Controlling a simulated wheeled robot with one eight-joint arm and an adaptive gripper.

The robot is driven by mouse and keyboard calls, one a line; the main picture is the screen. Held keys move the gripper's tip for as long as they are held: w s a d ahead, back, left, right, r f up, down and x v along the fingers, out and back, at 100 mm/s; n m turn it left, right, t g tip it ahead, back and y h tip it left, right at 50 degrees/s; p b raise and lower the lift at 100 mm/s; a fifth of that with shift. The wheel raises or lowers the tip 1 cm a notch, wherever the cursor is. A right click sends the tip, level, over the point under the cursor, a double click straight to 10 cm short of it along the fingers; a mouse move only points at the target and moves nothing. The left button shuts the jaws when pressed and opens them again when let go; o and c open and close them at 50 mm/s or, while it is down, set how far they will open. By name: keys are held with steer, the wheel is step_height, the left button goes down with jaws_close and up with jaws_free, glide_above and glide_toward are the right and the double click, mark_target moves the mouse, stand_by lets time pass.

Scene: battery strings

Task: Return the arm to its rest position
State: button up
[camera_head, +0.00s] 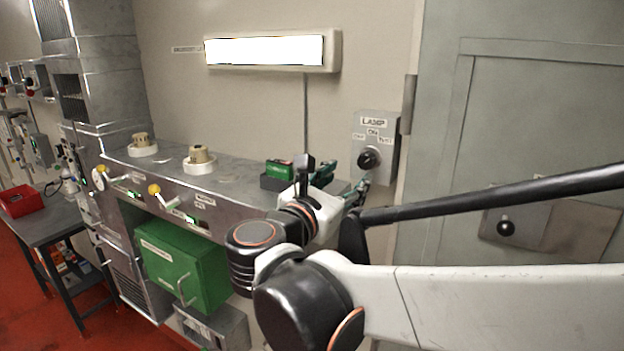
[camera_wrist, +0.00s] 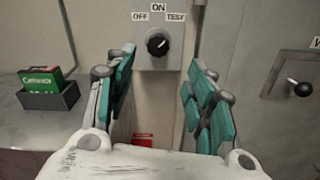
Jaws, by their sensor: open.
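My gripper (camera_wrist: 160,95) is open and empty in the wrist view, with its teal-padded fingers spread to either side. Behind the gap between them is the lamp switch box (camera_wrist: 160,35), a grey box with a black knob (camera_wrist: 158,43) and the labels OFF, ON and TEST. The fingers appear apart from the box. In the head view my arm reaches in from the right, and my gripper (camera_head: 345,185) is partly hidden by its wrist, just below the lamp box (camera_head: 377,130). The knob (camera_head: 369,159) shows there above the fingers.
A dark holder with a green box (camera_head: 279,169) sits on the metal bench top, left of my wrist. Two round fittings (camera_head: 200,159) stand further left. A green cabinet (camera_head: 185,262) is below. A grey door (camera_head: 530,120) with a handle plate is at the right.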

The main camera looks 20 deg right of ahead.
steer(key=shift+w, duration=0.15)
steer(key=s+d+f+m+g+y+b, duration=0.1)
steer(key=s+f+m+g+y+b, duration=0.25)
steer(key=f+b, duration=0.75)
steer(key=s+d+f+m+y+b, duration=0.1)
steer(key=s+f+m+y+b, duration=0.45)
steer(key=f, duration=1.25)
steer(key=s+a+f+m+y+b, duration=0.2)
steer(key=a+f+m+b, duration=0.2)
steer(key=f, duration=0.6)
steer(key=s+a+f+m+y+b, duration=0.2)
steer(key=a+f+m+b, duration=0.3)
steer(key=f+m+b, duration=0.3)
steer(key=shift+s+a+f+m+y, duration=0.2)
steer(key=shift+f+m+y, duration=0.4)
steer(key=shift+f+m, duration=0.4)
